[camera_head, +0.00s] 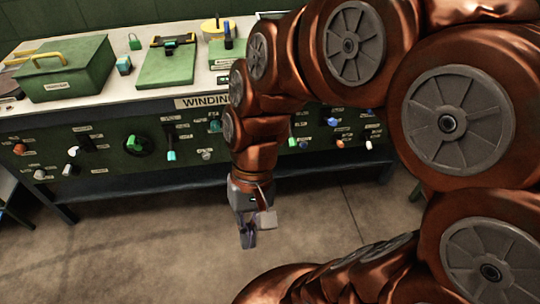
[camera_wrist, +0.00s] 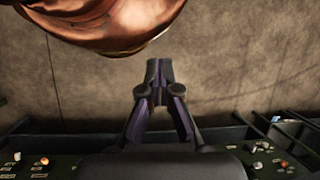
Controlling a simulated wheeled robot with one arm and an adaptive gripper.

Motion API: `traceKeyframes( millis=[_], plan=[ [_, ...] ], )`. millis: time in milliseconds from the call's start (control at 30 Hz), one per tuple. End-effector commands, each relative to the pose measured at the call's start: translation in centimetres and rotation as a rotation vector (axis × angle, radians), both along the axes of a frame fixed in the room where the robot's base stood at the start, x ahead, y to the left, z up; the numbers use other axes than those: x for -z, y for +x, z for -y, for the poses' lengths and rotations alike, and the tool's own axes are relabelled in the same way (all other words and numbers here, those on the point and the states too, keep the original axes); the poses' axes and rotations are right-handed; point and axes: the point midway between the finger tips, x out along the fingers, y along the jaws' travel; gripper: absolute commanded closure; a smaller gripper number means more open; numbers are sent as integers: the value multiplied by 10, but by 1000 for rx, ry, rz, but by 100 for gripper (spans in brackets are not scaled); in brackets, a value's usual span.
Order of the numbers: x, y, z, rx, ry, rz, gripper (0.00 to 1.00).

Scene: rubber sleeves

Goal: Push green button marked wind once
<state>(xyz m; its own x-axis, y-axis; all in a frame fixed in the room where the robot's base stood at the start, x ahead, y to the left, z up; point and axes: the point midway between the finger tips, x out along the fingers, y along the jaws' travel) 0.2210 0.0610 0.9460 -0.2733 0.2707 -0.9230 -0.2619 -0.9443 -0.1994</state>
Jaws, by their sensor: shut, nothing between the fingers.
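The front panel (camera_head: 105,165) of a bench carries several knobs, switches and buttons with small labels too blurred to read. A round green control (camera_head: 138,143) sits left of the middle, and a small green one (camera_head: 292,142) sits just right of my arm. I cannot tell which control is marked wind, and my arm hides part of the panel. My gripper (camera_head: 247,238) is shut and empty, hanging in front of and below the panel, apart from it. In the wrist view my gripper (camera_wrist: 158,66) has its fingertips together over bare floor.
The bench top (camera_head: 140,105) holds a green box (camera_head: 65,75) with a yellow handle and a green board (camera_head: 168,66). A sign reading "WINDING" (camera_head: 203,101) is on its front edge. The concrete floor (camera_head: 150,255) before the bench is clear.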

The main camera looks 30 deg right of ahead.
Motion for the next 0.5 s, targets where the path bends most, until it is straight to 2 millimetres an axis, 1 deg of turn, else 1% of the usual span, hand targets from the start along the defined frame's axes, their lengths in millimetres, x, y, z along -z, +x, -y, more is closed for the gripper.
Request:
traceKeyframes(
  millis=[33, 100, 167, 300, 367, 500],
  plan=[
    [20, 8, -10, 50, 44, -40, 100],
    [30, 18, -24, 123, 102, -90, 100],
    [38, 28, -36, 185, 154, -133, 100],
    [54, 57, -57, 337, 271, -236, 100],
    [62, 70, -64, 404, 320, -287, 100],
    [77, 105, -75, 557, 436, -405, 100]
  ],
)
